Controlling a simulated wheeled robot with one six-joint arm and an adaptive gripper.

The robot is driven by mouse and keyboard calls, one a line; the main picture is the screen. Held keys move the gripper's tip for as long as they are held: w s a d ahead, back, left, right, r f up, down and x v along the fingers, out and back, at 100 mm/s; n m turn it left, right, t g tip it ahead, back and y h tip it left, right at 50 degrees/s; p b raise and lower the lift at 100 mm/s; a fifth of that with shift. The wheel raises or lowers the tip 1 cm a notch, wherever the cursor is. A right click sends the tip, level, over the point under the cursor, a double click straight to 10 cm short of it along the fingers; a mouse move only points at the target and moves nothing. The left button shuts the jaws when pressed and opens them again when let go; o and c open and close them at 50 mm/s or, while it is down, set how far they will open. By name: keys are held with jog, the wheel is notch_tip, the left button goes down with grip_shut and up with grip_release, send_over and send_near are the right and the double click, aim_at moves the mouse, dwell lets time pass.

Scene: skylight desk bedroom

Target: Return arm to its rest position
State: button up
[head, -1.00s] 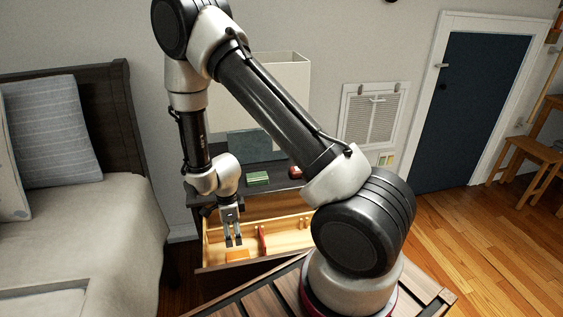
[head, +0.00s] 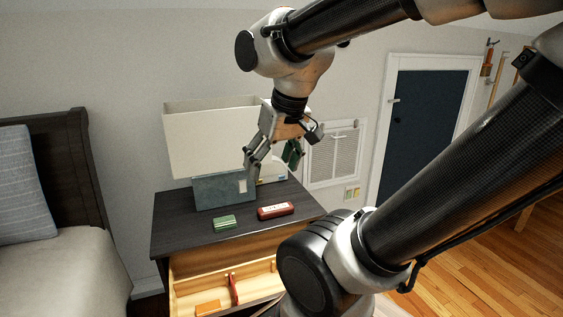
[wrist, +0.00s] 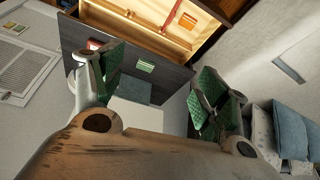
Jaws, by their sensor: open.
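My gripper (head: 271,168) is open and empty, raised above the dark nightstand (head: 180,228) in front of the lampshade. In the wrist view its two green-padded fingers (wrist: 160,84) are spread apart with nothing held between them. My arm reaches across the top and right of the head view, with its elbow end out of frame.
On top are a green block (head: 224,222), a red object (head: 276,211), a blue-grey box (head: 222,192) and a white-shaded lamp (head: 205,140). A bed (head: 75,270) stands left.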

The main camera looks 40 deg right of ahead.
jog(key=s, duration=0.1)
jog(key=n, duration=0.1)
jog(key=s, duration=0.1)
jog(key=shift+s+d+r, duration=0.25)
jog(key=shift+s+r, duration=0.05)
jog(key=shift+r, duration=0.05)
dwell(1.1)
